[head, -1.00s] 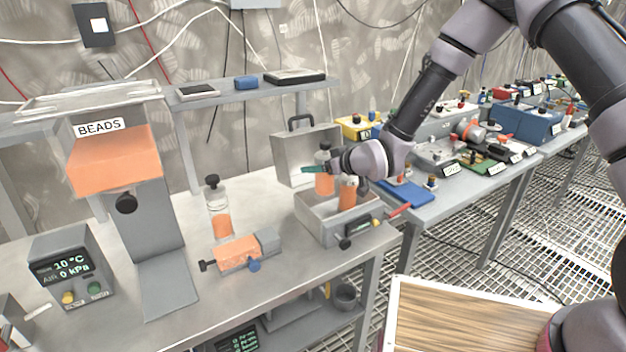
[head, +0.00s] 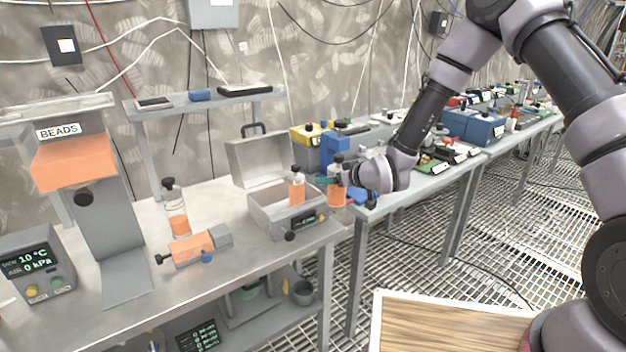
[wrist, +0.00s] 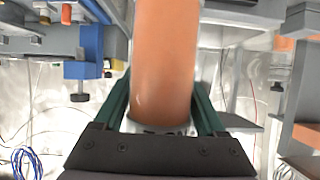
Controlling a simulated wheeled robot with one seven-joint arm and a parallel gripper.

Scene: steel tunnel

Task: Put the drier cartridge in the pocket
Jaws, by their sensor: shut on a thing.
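My gripper (head: 328,181), with green fingers, is shut on a drier cartridge (head: 338,192), a clear cylinder of orange beads with a dark cap. In the wrist view the cartridge (wrist: 166,65) fills the space between the fingers (wrist: 165,112). It hangs upright in the air, just right of the open grey case. A second orange cartridge (head: 297,190) stands in the case, and a third (head: 176,212) stands on the bench at left. A blue upright fixture (head: 338,150) stands behind the held cartridge; it also shows in the wrist view (wrist: 90,50). I cannot make out a pocket.
The open case (head: 268,208) sits near the bench's right end. A second bench (head: 415,190) crowded with devices runs to the right, with a gap between benches.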

